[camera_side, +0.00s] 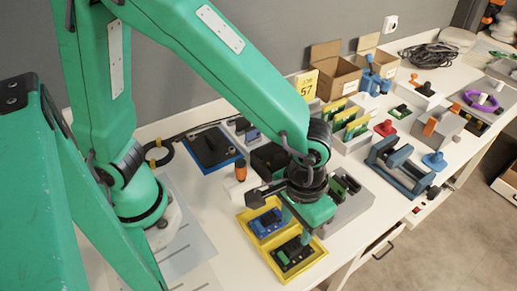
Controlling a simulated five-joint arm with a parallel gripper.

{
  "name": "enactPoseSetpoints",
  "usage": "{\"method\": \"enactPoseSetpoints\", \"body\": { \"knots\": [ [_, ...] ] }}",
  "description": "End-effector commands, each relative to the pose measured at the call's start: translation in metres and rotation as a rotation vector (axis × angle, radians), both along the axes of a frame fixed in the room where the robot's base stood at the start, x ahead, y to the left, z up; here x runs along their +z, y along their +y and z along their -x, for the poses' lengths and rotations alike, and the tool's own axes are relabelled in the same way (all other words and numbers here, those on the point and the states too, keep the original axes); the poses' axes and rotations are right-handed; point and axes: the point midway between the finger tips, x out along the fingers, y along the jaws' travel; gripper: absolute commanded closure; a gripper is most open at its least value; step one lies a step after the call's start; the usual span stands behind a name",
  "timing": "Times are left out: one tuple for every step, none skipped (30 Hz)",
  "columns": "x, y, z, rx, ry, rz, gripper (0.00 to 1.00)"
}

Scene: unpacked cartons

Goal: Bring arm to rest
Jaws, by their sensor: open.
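My green arm reaches from the left over the white table (215,265). My gripper (296,226) points down above a yellow tray (318,262) and is open. The tray has two compartments. A blue device (266,222) lies in the far one and a dark device with green parts (293,254) lies in the near one. The fingertips are close to these devices; I cannot tell whether they touch. The gripper's wrist hides part of what lies behind it.
Behind the gripper are a blue mat with a black plate (212,147), an orange-topped item (240,170) and a grey tray (353,207). Open cartons (335,78) stand by the wall. A blue clamp-like frame (398,167) and a cable coil (430,55) lie to the right.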

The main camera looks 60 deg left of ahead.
Motion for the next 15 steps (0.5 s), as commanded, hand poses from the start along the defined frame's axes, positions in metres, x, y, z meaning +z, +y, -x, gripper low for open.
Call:
{"method": "enactPoseSetpoints", "body": {
  "knots": [
    [0.0,0.0,0.0,0.0,0.0,0.0,0.57],
    [0.0,0.0,0.0,0.0,0.0,0.0,0.57],
    [0.0,0.0,0.0,0.0,0.0,0.0,0.57],
    [0.0,0.0,0.0,0.0,0.0,0.0,0.57],
    [0.0,0.0,0.0,0.0,0.0,0.0,0.57],
    [0.0,0.0,0.0,0.0,0.0,0.001,0.57],
    [0.0,0.001,-0.001,0.001,-0.001,0.001,0.57],
    [0.001,0.002,-0.001,0.001,-0.002,0.002,0.57],
    [0.003,0.003,-0.002,0.002,-0.004,0.004,0.57],
    [0.004,0.005,-0.003,0.002,-0.007,0.007,0.57],
    [0.006,0.007,-0.004,0.002,-0.009,0.009,0.57],
    [0.009,0.01,-0.006,0.003,-0.015,0.014,0.57],
    [0.012,0.014,-0.008,0.004,-0.019,0.018,0.57],
    [0.015,0.017,-0.009,0.004,-0.024,0.023,0.57],
    [0.02,0.023,-0.012,0.005,-0.034,0.03,0.57]
  ]
}}
